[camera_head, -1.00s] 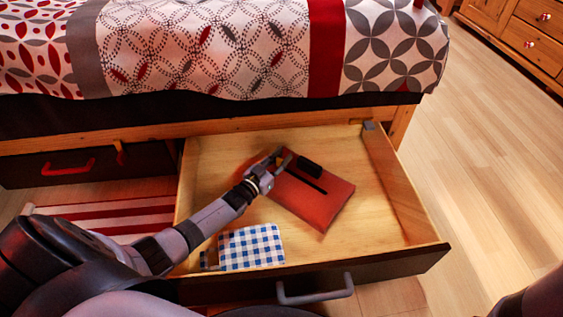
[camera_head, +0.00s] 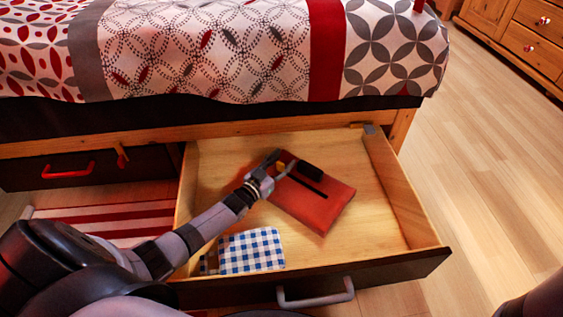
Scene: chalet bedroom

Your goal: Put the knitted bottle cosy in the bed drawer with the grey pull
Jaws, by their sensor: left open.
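A flat red-orange thing (camera_head: 318,207), which I take for the knitted bottle cosy, lies tilted on the floor of the open bed drawer (camera_head: 400,205). Its knit is too fine to make out. A dark narrow strip crosses its upper face; I cannot tell if this is a slit or a shadow. The drawer's front is dark and carries a grey pull (camera_head: 316,294). My left gripper (camera_head: 288,162) is open at the cosy's upper left end, with its fingers spread and one dark finger pad over the cosy. I cannot tell whether they touch. My right gripper is not in view.
A blue-and-white checked cloth (camera_head: 252,250) lies in the drawer's front left part. A shut drawer with a red pull (camera_head: 68,170) is at the left. A striped rug (camera_head: 110,220) lies beside the open drawer. The drawer's right side is clear.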

